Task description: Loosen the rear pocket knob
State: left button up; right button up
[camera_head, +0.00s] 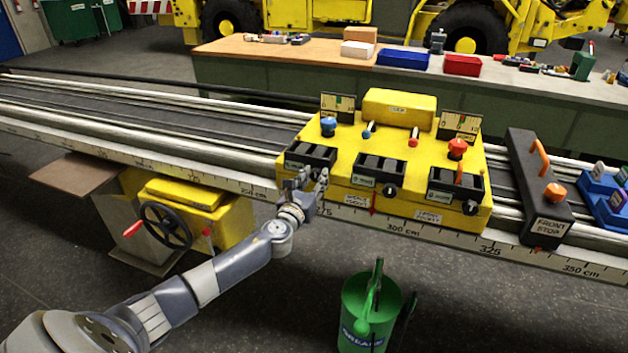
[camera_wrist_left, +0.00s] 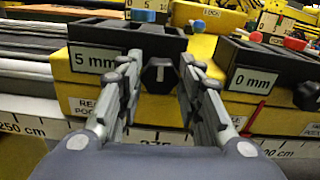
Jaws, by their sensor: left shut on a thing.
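The rear pocket knob (camera_wrist_left: 159,76) is a black lobed knob with a pale mark, on the front of a black pocket box (camera_head: 311,155) at the left of the yellow carriage (camera_head: 352,134). In the left wrist view, a "5 mm" plate (camera_wrist_left: 93,61) is left of the knob and a partly covered rear pocket label (camera_wrist_left: 95,106) is below. My left gripper (camera_head: 308,178) is at this box, its fingers shut on the knob's two sides, as the wrist view also shows (camera_wrist_left: 158,78). The gripper hides the knob in the head view. My right gripper is not in view.
Two more pocket boxes with black knobs sit to the right, the middle one (camera_head: 379,168) nearest. A ruled rail (camera_head: 230,186) runs below. A handwheel (camera_head: 166,226) is at left, a green grease can (camera_head: 370,312) on the floor, and a front stop (camera_head: 540,190) at right.

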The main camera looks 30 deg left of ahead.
pick_arm(q)
jog(key=n+b, duration=0.1)
jog(key=n, duration=0.3)
jog(key=shift+a, duration=0.1)
jog(key=n+b, duration=0.1)
jog(key=n, duration=0.3)
jog(key=shift+f+n, duration=0.1)
jog(key=shift+n, duration=0.2)
jog(key=n, duration=0.3)
jog(key=shift+n, duration=0.3)
jog(key=n, duration=0.4)
jog(key=shift+a+f+n, duration=0.1)
jog(key=shift+n, duration=0.2)
jog(key=n, duration=0.3)
jog(key=shift+n, duration=0.3)
jog(key=n+p, duration=0.1)
jog(key=n, duration=0.3)
jog(key=shift+n, duration=0.3)
jog(key=n+p, duration=0.1)
jog(key=n, duration=0.3)
jog(key=shift+f, duration=0.15)
jog(key=shift+n+p, duration=0.65)
jog(key=shift+n, duration=1.25)
jog(key=shift+f, duration=0.1)
